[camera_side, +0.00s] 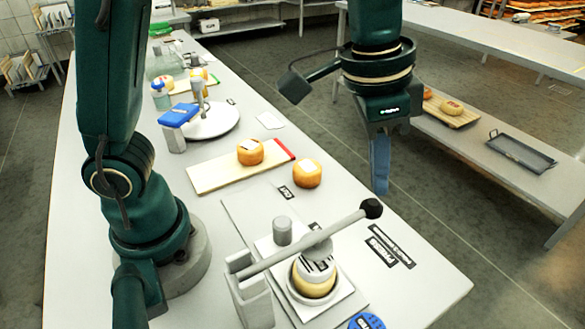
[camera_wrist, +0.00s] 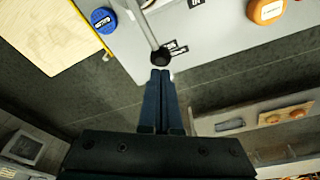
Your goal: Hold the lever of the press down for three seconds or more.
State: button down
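The press (camera_side: 252,300) stands near the front end of the white bench. Its grey lever (camera_side: 300,246) slopes up to the right and ends in a black knob (camera_side: 372,208). A pale cheese wheel (camera_side: 313,284) sits under the press plate. My gripper (camera_side: 380,190) points down, its tips just above the knob in the side view; a small gap shows between them. In the wrist view the fingers (camera_wrist: 161,76) lie together with nothing between them, their tips near the knob (camera_wrist: 160,57). Whether they touch the knob there is unclear.
Two orange cheese wheels (camera_side: 250,151) (camera_side: 307,173) are on and beside a wooden board (camera_side: 212,178). A blue round disc (camera_side: 366,321) lies at the bench's front. A scale with a round plate (camera_side: 212,122) stands farther back. A lower shelf holds a dark tray (camera_side: 520,153).

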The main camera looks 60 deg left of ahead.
jog(key=shift+r, duration=2.4)
jog(key=shift+w+a+r, duration=0.1)
jog(key=shift+a+r, duration=0.05)
jog(key=s+a+r+n+t, duration=0.25)
jog(key=s+a, duration=0.25)
jog(key=a, duration=0.3)
jog(key=s+a+f+n+t+y, duration=0.1)
jog(key=s+a+f+n, duration=0.2)
jog(key=s+f, duration=0.3)
notch_tip(320, 180, down, 2)
jog(key=shift+s+a+f, duration=0.1)
jog(key=shift+s+a, duration=0.1)
jog(key=shift+a, duration=0.1)
jog(key=shift+n, duration=0.25)
